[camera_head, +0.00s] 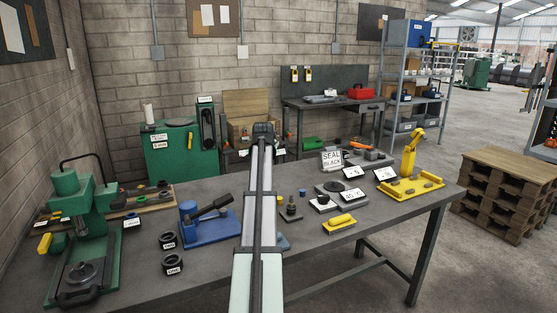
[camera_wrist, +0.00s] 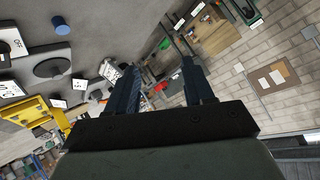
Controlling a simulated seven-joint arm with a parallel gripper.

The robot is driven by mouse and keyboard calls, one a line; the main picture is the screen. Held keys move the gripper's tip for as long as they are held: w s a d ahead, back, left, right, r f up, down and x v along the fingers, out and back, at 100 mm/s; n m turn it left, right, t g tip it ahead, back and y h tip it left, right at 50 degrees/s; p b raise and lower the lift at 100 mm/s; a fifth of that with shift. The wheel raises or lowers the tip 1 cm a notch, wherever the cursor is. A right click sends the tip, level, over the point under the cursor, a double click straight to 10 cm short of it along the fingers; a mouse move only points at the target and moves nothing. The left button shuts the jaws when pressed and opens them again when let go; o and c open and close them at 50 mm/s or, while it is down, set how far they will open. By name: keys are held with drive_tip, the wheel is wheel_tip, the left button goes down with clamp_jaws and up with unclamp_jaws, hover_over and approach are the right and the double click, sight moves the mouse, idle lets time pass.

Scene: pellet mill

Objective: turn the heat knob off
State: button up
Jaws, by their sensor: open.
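A blue device with a dark lever (camera_head: 208,222) sits on the workbench (camera_head: 330,262), left of my arm. A green press (camera_head: 82,225) stands at the bench's left end. A dark round disc on a grey plate (camera_head: 335,188) lies right of my arm, with small labels near it. My gripper (camera_wrist: 162,78) is open and empty, its two dark fingers apart. In the head view my arm's links largely hide it, above the bench's far side.
A "SEAL BLACK" sign (camera_head: 332,160), a yellow stand (camera_head: 411,170) and a yellow block (camera_head: 339,223) are on the bench's right half. Black rings (camera_head: 172,264) lie at the front left. A green cabinet (camera_head: 180,150) stands behind, and stacked pallets (camera_head: 508,190) stand at right.

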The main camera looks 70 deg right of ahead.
drive_tip(key=s+d+f+m+g, duration=0.1)
drive_tip(key=s+d, duration=0.6)
drive_tip(key=s, duration=0.1)
drive_tip(key=n+g+y, duration=0.6)
drive_tip(key=n+y, duration=0.1)
drive_tip(key=n, duration=1.4)
approach(323, 196)
wheel_tip(323, 196, up, 5)
drive_tip(key=w+d, duration=0.2)
drive_tip(key=a+n+y, duration=0.1)
drive_tip(key=a+n, duration=0.1)
drive_tip(key=n, duration=0.4)
drive_tip(key=shift+n, duration=0.3)
drive_tip(key=x, duration=1.4)
drive_tip(key=shift+s+f, duration=0.1)
drive_tip(key=shift+s, duration=0.2)
